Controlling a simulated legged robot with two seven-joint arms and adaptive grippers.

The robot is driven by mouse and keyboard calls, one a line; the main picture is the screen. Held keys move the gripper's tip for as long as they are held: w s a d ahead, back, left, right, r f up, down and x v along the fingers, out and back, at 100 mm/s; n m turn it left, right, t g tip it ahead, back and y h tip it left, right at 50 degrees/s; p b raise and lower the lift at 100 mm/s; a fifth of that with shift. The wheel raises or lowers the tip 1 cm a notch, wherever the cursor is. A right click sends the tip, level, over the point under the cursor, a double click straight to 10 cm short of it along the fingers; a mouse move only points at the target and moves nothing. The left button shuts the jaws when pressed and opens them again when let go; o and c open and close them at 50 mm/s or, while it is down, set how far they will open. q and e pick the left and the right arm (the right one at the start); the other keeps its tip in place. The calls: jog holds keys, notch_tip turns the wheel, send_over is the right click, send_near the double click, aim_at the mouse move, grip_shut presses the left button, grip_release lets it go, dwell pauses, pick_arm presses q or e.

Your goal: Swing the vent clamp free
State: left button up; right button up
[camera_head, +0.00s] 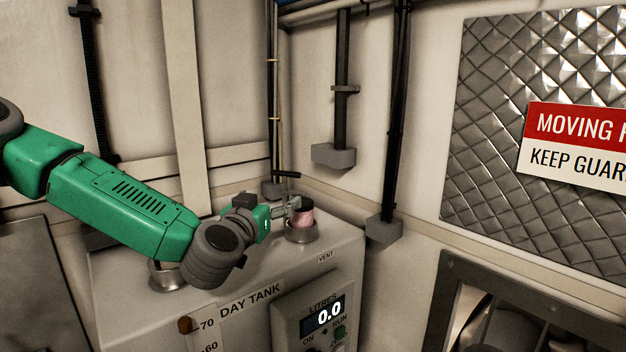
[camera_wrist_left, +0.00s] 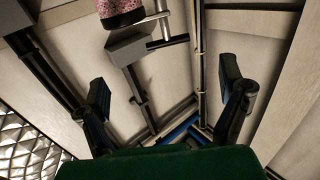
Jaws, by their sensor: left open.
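The vent (camera_head: 303,235), a metal collar with a pinkish piece (camera_head: 302,220) and a dark top on it, stands on the day tank's top near the back corner. The speckled pink piece also shows at the top edge of the left wrist view (camera_wrist_left: 119,12). A grey metal bar and crosspiece (camera_wrist_left: 166,42), perhaps the clamp, show beside it. A thin black bar (camera_head: 287,175) shows just above and behind the vent. My left gripper (camera_head: 288,208) is at the vent's left side. Its two fingers (camera_wrist_left: 166,88) are spread with nothing between them. Contact with the vent is unclear. My right gripper is out of view.
The day tank (camera_head: 345,255) carries a VENT label, a level scale and a litre display (camera_head: 328,316) reading 0.0. Another metal neck (camera_head: 166,277) sits under my left arm. Dark pipes with grey blocks (camera_head: 334,155) run down the back wall. A diamond-plate guard (camera_head: 490,130) is at right.

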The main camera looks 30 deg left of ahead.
pick_arm(q)
send_near(286, 182)
jog(key=w, duration=0.1)
jog(key=x, duration=0.3)
jog(key=p+x, duration=0.1)
jog(key=x, duration=0.2)
jog(key=a+x, duration=0.1)
jog(key=x, duration=0.2)
jog(key=shift+w+a+f+p, duration=0.1)
jog(key=shift+p, duration=0.2)
jog(key=shift+w+d+r, duration=0.25)
jog(key=shift+w+d, duration=0.05)
jog(key=shift+d, duration=0.45)
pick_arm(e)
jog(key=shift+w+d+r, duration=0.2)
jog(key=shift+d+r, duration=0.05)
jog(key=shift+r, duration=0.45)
pick_arm(q)
jog(key=shift+a+f, duration=0.2)
jog(key=shift+a, duration=0.65)
jog(key=c, duration=2)
jog(key=shift+w, duration=0.15)
grip_shut()
jog(key=shift+d, duration=0.45)
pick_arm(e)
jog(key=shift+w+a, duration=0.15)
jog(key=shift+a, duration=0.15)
